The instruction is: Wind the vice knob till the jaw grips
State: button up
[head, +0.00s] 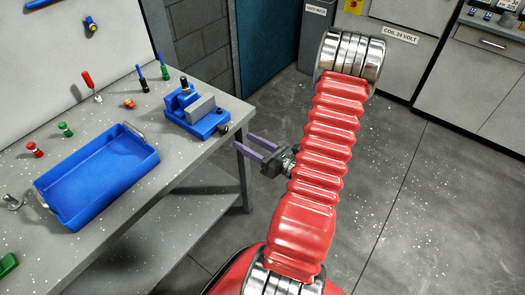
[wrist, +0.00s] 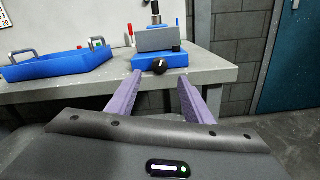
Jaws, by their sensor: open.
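A blue vice (head: 197,112) with a grey jaw block stands on the bench near its right edge. Its black knob (head: 223,128) sticks out at the front; the knob (wrist: 158,68) also shows in the wrist view, just beyond and between my fingertips. My gripper (head: 245,146) has two purple fingers and is open and empty, off the bench's right edge. In the wrist view my gripper (wrist: 160,78) points at the vice (wrist: 160,45), with the fingers apart on either side of the knob's line. I cannot tell from the frames whether the vice jaw touches anything.
The grey bench (head: 130,190) holds a blue tray (head: 100,180) left of the vice. Screwdrivers, including a red one (head: 90,85), stand behind, and small red and green parts (head: 35,150) lie at the left. The floor right of the bench is clear; grey cabinets (head: 480,85) stand at the back.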

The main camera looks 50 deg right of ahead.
aim_at(226, 132)
jog(key=shift+s+d, duration=0.1)
jog(key=shift+s, duration=2.75)
jog(key=n, duration=0.3)
jog(key=shift+w+f+n, duration=0.15)
jog(key=shift+w+n, duration=0.1)
jog(key=shift+n, duration=0.05)
jog(key=shift+w, duration=0.1)
jog(key=shift+w+a, duration=0.15)
jog(key=shift+w, duration=3.25)
jog(key=shift+w+a, duration=0.1)
jog(key=shift+w, duration=3.3)
jog(key=shift+c, duration=0.4)
jog(key=c, duration=1)
